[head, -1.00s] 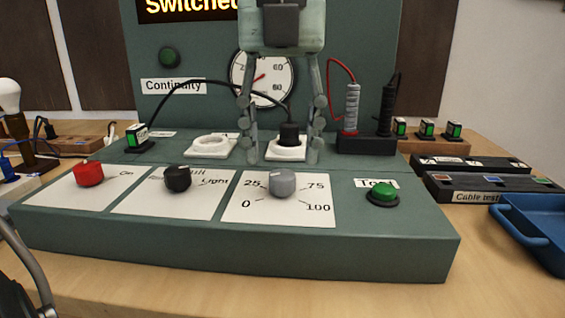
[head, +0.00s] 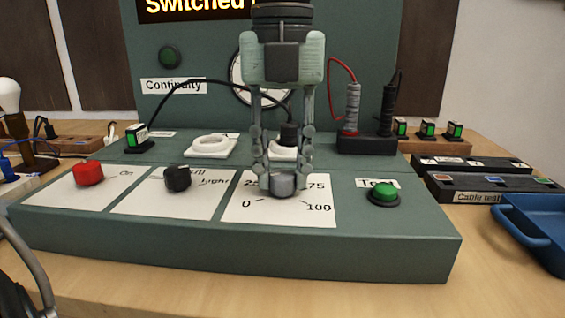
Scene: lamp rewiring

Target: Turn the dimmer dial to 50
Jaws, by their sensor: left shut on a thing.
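The dimmer dial (head: 283,187) is a grey knob on a white scale plate (head: 236,211) marked 0, 25, 75 and 100 at the front of the green test bench. My left gripper (head: 283,184) comes down from above and is shut on the dial, with one finger at each side. Its fingers partly cover the 25 mark, and the top of the scale is hidden behind the gripper. The dial's pointer cannot be made out. My right gripper does not show clearly.
A black knob (head: 177,179) and a red knob (head: 89,173) sit left of the dial. A green Test button (head: 383,193) is to the right. Behind the gripper stand a black plug (head: 289,134) with a cable, and the round gauge, mostly covered. A blue tray (head: 540,232) is at right.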

